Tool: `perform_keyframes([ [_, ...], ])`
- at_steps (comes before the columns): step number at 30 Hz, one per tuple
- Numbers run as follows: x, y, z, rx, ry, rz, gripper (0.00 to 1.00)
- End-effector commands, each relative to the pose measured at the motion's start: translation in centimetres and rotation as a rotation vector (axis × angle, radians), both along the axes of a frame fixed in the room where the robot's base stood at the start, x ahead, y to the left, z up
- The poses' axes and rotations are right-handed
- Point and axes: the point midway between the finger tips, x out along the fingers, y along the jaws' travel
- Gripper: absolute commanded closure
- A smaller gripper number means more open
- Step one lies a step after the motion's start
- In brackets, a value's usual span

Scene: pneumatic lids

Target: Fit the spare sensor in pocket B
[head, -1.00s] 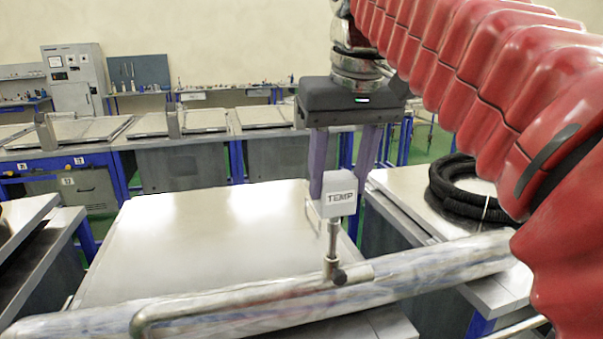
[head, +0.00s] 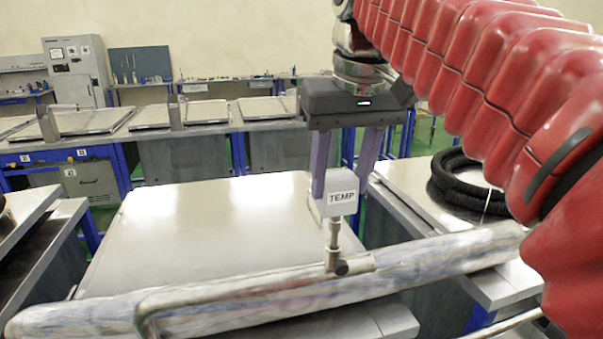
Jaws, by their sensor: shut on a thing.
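My gripper (head: 345,190) has purple fingers under a dark body. It is shut on a white block-shaped sensor (head: 341,193) marked TEMP, which is at the fingertips. A metal stem (head: 333,236) runs down from the block to a bent metal rod (head: 250,288) with a dark knob (head: 341,267). I cannot tell whether stem and rod are touching or only overlap in the picture. No pocket marked B is readable in view.
A long glossy tube (head: 440,262) crosses the foreground. A broad metal lid or tabletop (head: 190,225) lies behind it, bare. A coiled black hose (head: 465,190) lies on the right bench. Benches with flat lids (head: 95,121) and a grey cabinet (head: 76,70) stand behind.

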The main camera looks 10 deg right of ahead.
Motion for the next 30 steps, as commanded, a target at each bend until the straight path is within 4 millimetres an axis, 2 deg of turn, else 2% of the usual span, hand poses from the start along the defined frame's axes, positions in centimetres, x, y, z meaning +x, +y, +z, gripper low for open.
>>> perform_keyframes([
  [18, -0.01, 0.0, -0.95, 0.0, -0.001, 0.0, 0.77],
  [19, -0.01, 0.0, -0.98, 0.0, -0.001, 0.0, 0.54],
  [28, -0.01, 0.0, -0.97, 0.0, 0.0, 0.0, 0.33],
  [30, -0.01, 0.0, -0.97, 0.0, 0.0, 0.0, 0.33],
])
